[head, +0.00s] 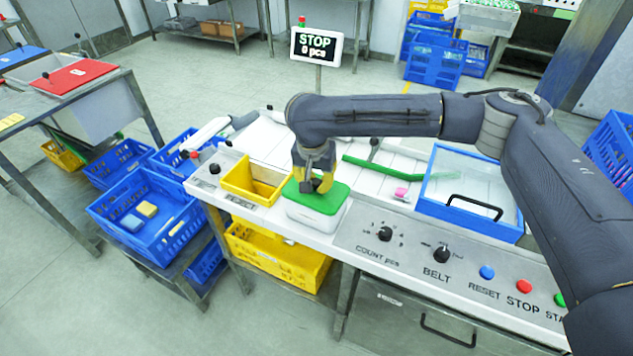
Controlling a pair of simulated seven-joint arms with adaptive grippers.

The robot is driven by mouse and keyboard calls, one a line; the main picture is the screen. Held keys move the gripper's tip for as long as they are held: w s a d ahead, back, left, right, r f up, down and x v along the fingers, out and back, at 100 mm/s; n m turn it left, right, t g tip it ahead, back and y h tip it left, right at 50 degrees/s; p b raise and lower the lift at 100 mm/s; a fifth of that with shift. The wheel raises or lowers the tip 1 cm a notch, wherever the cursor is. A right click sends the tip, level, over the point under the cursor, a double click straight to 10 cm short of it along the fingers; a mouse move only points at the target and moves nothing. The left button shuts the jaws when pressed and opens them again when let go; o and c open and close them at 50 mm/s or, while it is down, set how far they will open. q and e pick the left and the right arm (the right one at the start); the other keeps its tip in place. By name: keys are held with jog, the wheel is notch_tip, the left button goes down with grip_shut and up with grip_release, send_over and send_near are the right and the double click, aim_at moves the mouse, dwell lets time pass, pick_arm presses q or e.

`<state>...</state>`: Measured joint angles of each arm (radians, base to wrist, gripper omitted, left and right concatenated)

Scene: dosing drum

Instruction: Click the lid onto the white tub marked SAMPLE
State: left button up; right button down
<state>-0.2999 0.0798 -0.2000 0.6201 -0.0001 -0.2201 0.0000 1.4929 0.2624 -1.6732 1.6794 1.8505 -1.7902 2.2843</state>
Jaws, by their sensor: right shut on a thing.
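The white tub (313,219) stands on the front ledge of the bench, just right of the yellow reject bin. The green lid (337,196) lies over the tub's top, roughly level. I cannot tell whether its rim is fully seated. No SAMPLE marking is readable on the tub from here. My left gripper is not in view.
The yellow reject bin (238,181) is close on the left. A pink piece (401,192), a green strip (385,169) and a blue-framed clear cover (462,211) are to the right. The control panel (440,262) with knobs and buttons runs along the front right. The display (316,47) reads STOP, 0 pcs.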

jog(key=c, duration=0.8)
grip_release()
jog(key=shift+o, duration=0.2)
jog(key=shift+r, duration=0.1)
jog(key=shift+r, duration=3.4)
jog(key=shift+c, duration=0.5)
grip_shut()
